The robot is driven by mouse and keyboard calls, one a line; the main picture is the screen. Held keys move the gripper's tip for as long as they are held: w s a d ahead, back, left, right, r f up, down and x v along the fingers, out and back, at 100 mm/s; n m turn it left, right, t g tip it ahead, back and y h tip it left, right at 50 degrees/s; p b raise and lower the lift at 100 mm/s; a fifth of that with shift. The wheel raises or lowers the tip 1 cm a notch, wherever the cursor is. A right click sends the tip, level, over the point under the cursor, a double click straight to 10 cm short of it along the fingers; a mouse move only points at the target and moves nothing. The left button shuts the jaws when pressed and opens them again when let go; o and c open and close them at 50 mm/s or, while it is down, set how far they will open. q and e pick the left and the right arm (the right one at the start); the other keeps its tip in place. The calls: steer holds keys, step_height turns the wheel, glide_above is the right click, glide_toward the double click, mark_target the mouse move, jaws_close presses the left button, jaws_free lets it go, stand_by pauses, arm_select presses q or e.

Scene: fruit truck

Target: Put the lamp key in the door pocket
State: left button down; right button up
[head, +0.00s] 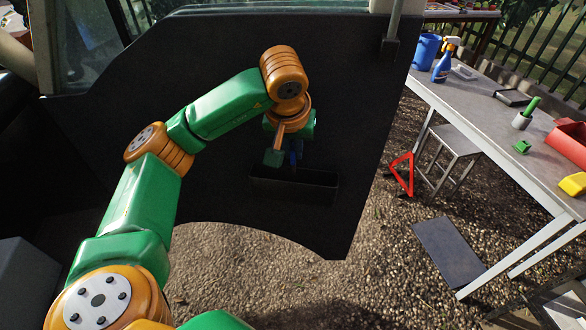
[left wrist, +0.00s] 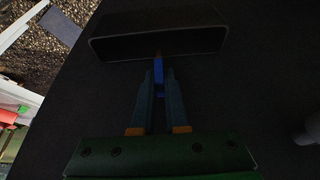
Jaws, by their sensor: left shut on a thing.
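The lamp key (left wrist: 158,76) is a small blue piece with a brownish end, partly hidden between the fingers. My left gripper (left wrist: 159,85) is shut on it. In the head view the left gripper (head: 284,157) points down just above the door pocket, with a bit of blue lamp key (head: 297,148) showing. The door pocket (head: 295,187) is a dark open-topped bin on the inner side of the black door. It also shows in the left wrist view (left wrist: 215,42), with the key's end at its near rim. I cannot tell whether the key touches it. My right gripper is not in view.
The black door panel (head: 220,180) stands close behind and around the arm. A grey table (head: 490,115) at the right bears a spray bottle (head: 443,65), a blue bucket (head: 425,50) and a red bin (head: 568,142). A red warning triangle (head: 403,174) stands on the gravel.

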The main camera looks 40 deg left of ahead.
mark_target(293, 173)
arm_select(q)
step_height(293, 173, down, 6)
steer(key=shift+s+f+p, duration=0.15)
steer(key=shift+f+p, duration=0.1)
steer(key=shift+p, duration=0.05)
steer(key=shift+f, duration=0.2)
steer(key=shift+f+b, duration=0.3)
steer(key=shift+b, duration=0.05)
steer(key=c, duration=0.9)
jaws_free()
steer(key=shift+r, duration=0.1)
steer(key=shift+r, duration=0.1)
